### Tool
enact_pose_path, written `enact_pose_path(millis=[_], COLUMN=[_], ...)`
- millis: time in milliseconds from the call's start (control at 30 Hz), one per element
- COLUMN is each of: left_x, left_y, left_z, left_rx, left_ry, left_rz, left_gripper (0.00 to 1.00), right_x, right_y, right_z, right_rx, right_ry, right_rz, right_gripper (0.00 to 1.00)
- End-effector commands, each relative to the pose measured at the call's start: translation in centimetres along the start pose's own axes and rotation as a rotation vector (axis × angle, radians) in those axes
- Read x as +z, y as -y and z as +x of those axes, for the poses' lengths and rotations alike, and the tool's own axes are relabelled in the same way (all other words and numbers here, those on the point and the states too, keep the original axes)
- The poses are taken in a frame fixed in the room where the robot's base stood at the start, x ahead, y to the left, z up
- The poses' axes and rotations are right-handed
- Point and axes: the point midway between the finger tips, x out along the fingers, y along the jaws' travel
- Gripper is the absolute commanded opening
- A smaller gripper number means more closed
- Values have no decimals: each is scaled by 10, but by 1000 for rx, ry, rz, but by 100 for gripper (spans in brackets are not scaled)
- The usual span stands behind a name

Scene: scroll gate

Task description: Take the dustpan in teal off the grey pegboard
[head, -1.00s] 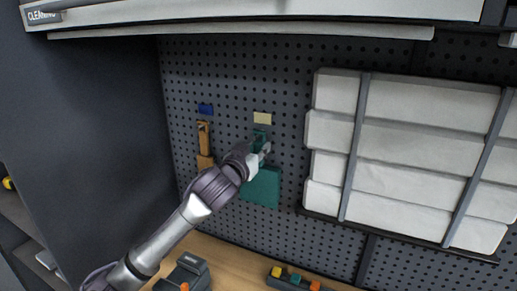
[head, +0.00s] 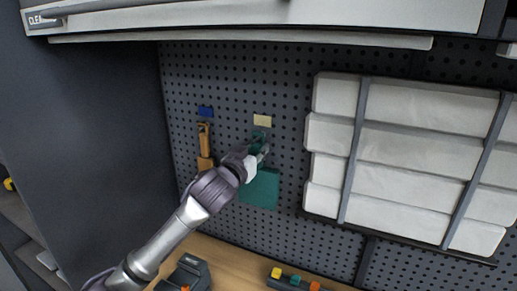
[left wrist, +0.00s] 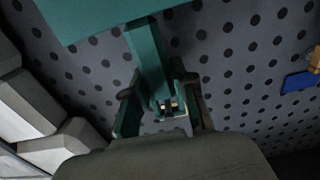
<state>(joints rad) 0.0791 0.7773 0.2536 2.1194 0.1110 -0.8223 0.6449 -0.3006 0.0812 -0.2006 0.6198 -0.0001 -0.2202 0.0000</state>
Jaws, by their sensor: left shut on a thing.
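The teal dustpan (head: 259,188) is upright against the grey pegboard (head: 290,130), under a pale yellow label. Its pan hangs below and its handle points up. My left gripper (head: 262,152) is at the handle and covers part of it. In the left wrist view the fingers (left wrist: 163,108) are shut on the teal handle (left wrist: 147,55), one on each side. The pan edge (left wrist: 105,15) shows at the top of that view. I cannot tell whether the handle is still on its peg. My right gripper is not in view.
An orange-brown tool (head: 204,143) hangs left of the dustpan under a blue label (head: 205,111). White padded bins (head: 410,150) stand close on the right. A shelf edge (head: 240,38) overhangs above. A wooden worktop (head: 235,265) with small items lies below.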

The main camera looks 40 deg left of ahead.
Motion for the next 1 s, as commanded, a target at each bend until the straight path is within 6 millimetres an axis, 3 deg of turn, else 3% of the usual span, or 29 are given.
enact_pose_path(millis=[1000], left_x=[-1], left_y=[0], left_z=[-52], left_rx=[1], left_ry=[-2], left_rz=[0], left_gripper=[0], right_x=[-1], right_y=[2], right_z=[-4], right_rx=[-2], right_ry=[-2], right_rz=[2], right_gripper=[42])
